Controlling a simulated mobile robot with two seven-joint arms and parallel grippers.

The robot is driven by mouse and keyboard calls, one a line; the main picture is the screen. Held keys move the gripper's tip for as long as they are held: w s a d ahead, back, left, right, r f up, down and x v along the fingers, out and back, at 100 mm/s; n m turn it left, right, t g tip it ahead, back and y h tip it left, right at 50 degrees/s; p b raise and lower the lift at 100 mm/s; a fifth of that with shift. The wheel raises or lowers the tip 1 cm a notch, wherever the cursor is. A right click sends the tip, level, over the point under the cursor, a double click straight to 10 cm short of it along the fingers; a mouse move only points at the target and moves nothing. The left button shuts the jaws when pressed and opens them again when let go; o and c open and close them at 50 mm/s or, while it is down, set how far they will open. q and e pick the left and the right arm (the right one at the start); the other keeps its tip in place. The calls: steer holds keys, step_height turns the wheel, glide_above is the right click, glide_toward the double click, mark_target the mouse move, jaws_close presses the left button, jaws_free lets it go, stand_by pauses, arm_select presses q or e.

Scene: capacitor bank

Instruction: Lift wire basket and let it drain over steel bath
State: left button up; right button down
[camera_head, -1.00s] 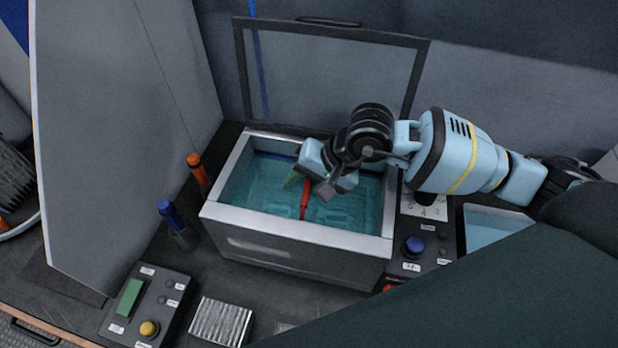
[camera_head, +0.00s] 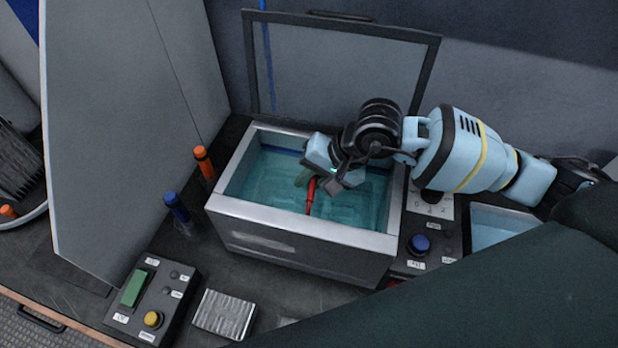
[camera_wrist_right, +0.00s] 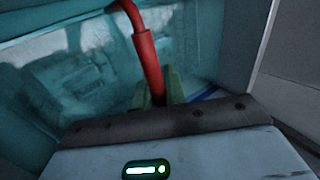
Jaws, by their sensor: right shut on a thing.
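The steel bath (camera_head: 300,226) is an open rectangular tank of teal liquid in the middle of the head view. A red handle (camera_head: 311,194) rises from the liquid, and its bent top shows in the right wrist view (camera_wrist_right: 146,62). The wire basket itself is hard to make out under the liquid. My right gripper (camera_head: 308,181) reaches over the bath from the right. Its green fingers (camera_wrist_right: 158,88) are shut on the red handle. My left gripper is not in view.
A raised framed lid (camera_head: 434,75) stands behind the bath. Orange (camera_head: 204,163) and blue (camera_head: 177,208) handled tools stand to its left, beside a tall grey panel (camera_head: 110,130). A control box (camera_head: 150,300) and ribbed block (camera_head: 224,314) lie in front. A second liquid-filled tank (camera_head: 495,228) is at right.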

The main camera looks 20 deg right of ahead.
steer(key=shift+r, duration=0.2)
